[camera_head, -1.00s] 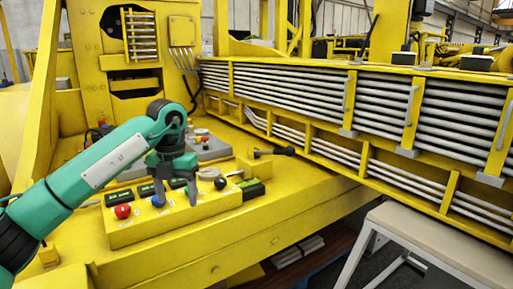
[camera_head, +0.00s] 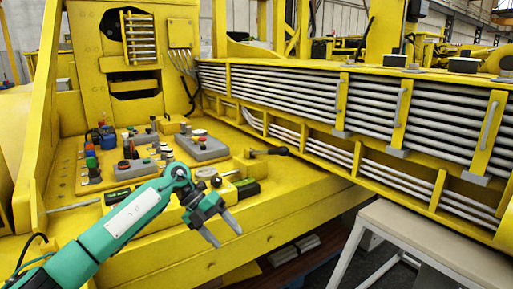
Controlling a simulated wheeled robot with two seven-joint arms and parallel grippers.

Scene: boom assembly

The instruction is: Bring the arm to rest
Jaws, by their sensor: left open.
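My left arm (camera_head: 130,217), green with a white panel, comes in from the lower left. My left gripper (camera_head: 223,234) is open and empty, its two grey fingers pointing down and to the right. It hangs in front of the yellow platform's front face, apart from the controls. My right gripper is not in view.
Grey control boxes (camera_head: 202,148) and small coloured knobs stand on the platform behind my arm. A black-handled lever (camera_head: 270,151) sticks out to the right. A yellow rack of grey pipes (camera_head: 300,95) runs along the right. A beige-topped bench (camera_head: 430,240) stands at lower right.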

